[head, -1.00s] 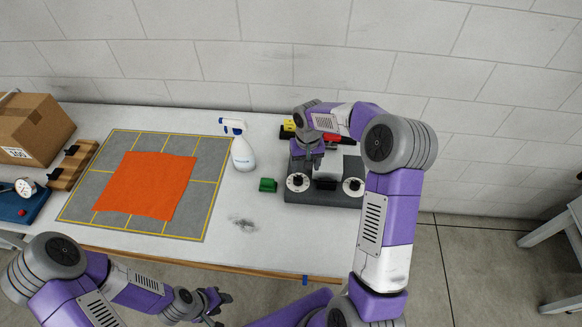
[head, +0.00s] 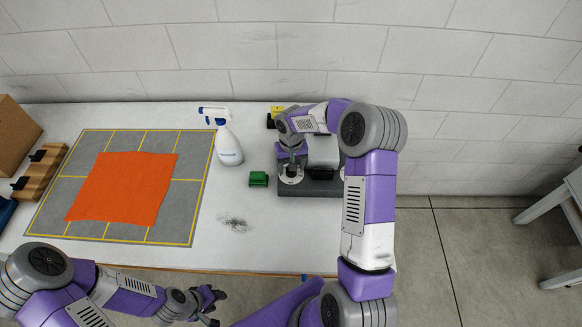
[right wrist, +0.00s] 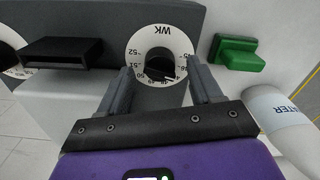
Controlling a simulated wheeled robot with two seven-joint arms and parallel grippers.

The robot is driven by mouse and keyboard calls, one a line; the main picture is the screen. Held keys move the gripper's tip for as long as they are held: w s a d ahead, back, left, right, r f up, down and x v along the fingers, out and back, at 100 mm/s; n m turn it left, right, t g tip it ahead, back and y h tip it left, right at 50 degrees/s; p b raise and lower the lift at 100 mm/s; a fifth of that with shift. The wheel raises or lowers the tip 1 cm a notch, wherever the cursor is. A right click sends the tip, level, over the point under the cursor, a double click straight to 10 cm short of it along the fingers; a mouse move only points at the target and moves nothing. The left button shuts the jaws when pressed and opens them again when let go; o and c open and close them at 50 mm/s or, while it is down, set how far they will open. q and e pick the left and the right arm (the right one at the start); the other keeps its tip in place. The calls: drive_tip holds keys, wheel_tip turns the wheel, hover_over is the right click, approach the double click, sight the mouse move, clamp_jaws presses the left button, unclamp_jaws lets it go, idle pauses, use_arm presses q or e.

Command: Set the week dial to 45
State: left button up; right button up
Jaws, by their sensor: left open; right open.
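The week dial is a white disc marked WK (right wrist: 160,36) with numbers round its rim and a black knob (right wrist: 160,68) at its centre. In the head view this dial (head: 291,179) is at the left of a dark grey unit (head: 322,188). My right gripper (right wrist: 160,78) is open, one finger on each side of the knob; I cannot tell whether they touch it. In the head view my right gripper (head: 291,168) partly covers the dial. The exact setting is hard to read. My left gripper (head: 212,305) is open and empty by the table's front edge.
A green block (head: 258,179) sits left of the unit and a spray bottle (head: 228,145) stands behind it. A second dial (right wrist: 10,62) shows partly, beyond a black block (right wrist: 62,53). An orange cloth (head: 122,187) lies on a grey mat (head: 193,190).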

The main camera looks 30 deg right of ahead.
drive_tip(key=shift+f, duration=0.6)
drive_tip(key=c, duration=1)
drive_tip(key=shift+c, duration=0.2)
drive_tip(key=shift+n, duration=2.9)
drive_tip(key=o, duration=1)
